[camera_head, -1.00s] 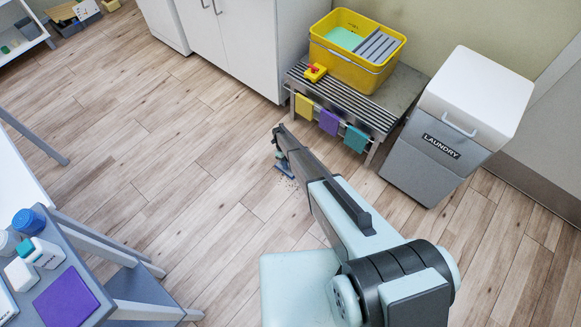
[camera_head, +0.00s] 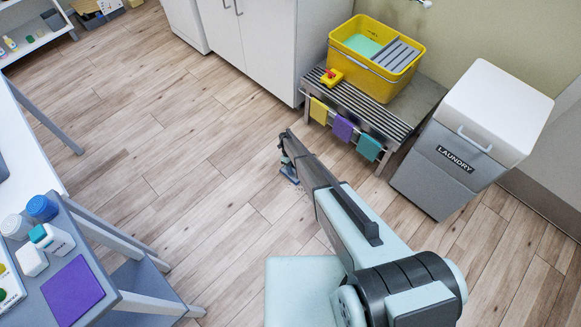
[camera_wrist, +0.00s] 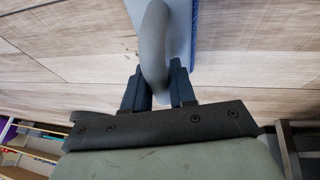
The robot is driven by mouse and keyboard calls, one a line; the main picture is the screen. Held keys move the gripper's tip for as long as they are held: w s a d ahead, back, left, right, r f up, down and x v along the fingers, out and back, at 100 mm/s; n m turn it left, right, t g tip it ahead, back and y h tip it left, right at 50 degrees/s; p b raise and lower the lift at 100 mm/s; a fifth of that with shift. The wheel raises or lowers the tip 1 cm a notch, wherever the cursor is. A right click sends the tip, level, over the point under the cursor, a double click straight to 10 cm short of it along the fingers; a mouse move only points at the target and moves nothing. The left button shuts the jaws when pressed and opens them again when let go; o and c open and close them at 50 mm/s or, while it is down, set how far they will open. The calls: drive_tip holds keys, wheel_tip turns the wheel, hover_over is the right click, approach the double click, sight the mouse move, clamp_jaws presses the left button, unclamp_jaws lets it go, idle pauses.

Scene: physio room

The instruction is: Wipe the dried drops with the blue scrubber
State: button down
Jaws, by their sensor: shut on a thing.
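My gripper (camera_head: 284,150) is low over the wooden floor and shut on the grey handle of the blue scrubber (camera_head: 290,174). In the wrist view the two dark fingers (camera_wrist: 158,82) hold the curved handle. The scrubber (camera_wrist: 180,22) there shows a grey body with a blue edge on its right side, close to or on the floor; contact cannot be told. A few small dark specks, the dried drops (camera_wrist: 130,48), lie on the floor left of the scrubber in the wrist view. My arm hides part of the floor in the head view.
A slatted bench (camera_head: 345,98) with a yellow tub (camera_head: 372,78) and hanging cloths stands beyond the gripper. A laundry bin (camera_head: 435,170) is at the right. A grey cart (camera_head: 125,300) with bottles and a purple pad is at lower left. Open floor lies to the left.

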drive_tip(key=shift+s+d, duration=6.5)
drive_tip(key=shift+s, duration=0.3)
drive_tip(key=shift+s+a, duration=0.8)
drive_tip(key=shift+a, duration=0.05)
drive_tip(key=shift+s+a, duration=0.15)
drive_tip(key=shift+a, duration=0.1)
drive_tip(key=shift+w+a, duration=0.8)
drive_tip(key=shift+w, duration=0.2)
drive_tip(key=shift+w+a, duration=6.4)
wheel_tip(320, 180, up, 3)
drive_tip(key=shift+s+f, duration=0.15)
drive_tip(key=shift+f, duration=0.05)
drive_tip(key=shift+r, duration=2.8)
